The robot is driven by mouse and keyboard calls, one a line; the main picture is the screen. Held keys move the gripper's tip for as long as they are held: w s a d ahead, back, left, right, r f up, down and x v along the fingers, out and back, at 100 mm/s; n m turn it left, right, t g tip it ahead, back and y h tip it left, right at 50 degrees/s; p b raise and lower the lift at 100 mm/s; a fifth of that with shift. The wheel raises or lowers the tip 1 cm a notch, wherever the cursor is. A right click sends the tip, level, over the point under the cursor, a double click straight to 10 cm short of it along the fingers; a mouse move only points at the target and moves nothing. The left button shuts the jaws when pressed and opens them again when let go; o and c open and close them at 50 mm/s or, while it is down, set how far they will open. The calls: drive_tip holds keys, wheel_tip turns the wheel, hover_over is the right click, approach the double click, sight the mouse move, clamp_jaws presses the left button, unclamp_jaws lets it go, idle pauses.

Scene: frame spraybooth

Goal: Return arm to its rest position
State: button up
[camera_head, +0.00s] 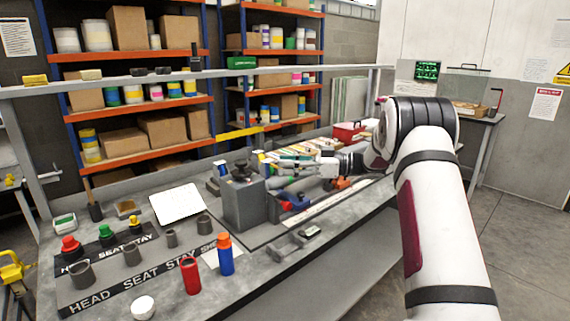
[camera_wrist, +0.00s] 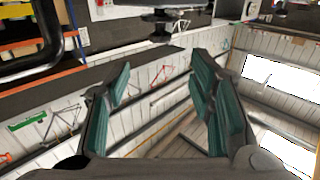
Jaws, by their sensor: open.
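My white arm reaches in from the right in the head view. My gripper (camera_head: 318,164) is small there, above the far part of the grey workbench (camera_head: 175,285), to the right of a grey block-shaped fixture. In the wrist view my gripper (camera_wrist: 160,100) shows its two teal-padded fingers spread well apart. Nothing is between them. The wrist view looks across the room at white plank walls and bright windows, with no bench item close to the fingers.
The grey fixture (camera_head: 243,200) stands mid-bench. A red bottle (camera_head: 191,275) and a blue bottle with an orange cap (camera_head: 225,255) stand at the front edge. Several grey cups and coloured knobs sit on the left mat. Shelves (camera_head: 130,100) stand behind; open floor (camera_head: 525,240) lies right.

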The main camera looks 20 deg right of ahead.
drive_tip(key=shift+r, duration=0.1)
drive_tip(key=w+a+r+m+t+h+p, duration=0.15)
drive_tip(key=r+t+h, duration=0.25)
drive_tip(key=r, duration=0.4)
drive_tip(key=w+r+m+t+h, duration=0.3)
drive_tip(key=r+t+h, duration=0.15)
drive_tip(key=r, duration=0.35)
drive_tip(key=s+d+r+m+h+p, duration=0.1)
drive_tip(key=s+r+m+h, duration=0.45)
drive_tip(key=s+h, duration=0.3)
drive_tip(key=s+a+f+m+g, duration=0.1)
drive_tip(key=s+a+f+g, duration=0.2)
drive_tip(key=s, duration=1.1)
drive_tip(key=s+a+f+g+p, duration=0.1)
drive_tip(key=s+a+f+g, duration=0.3)
drive_tip(key=s, duration=1)
drive_tip(key=s+a+f+m+g+y+p, duration=0.1)
drive_tip(key=s+a+f+g, duration=0.3)
drive_tip(key=s+f, duration=0.4)
drive_tip(key=s+g, duration=0.1)
drive_tip(key=s, duration=0.6)
drive_tip(key=shift+a+f+m, duration=0.15)
drive_tip(key=shift+f+m, duration=0.15)
drive_tip(key=shift+f, duration=0.1)
drive_tip(key=shift+w+g, duration=0.1)
drive_tip(key=shift+g, duration=0.15)
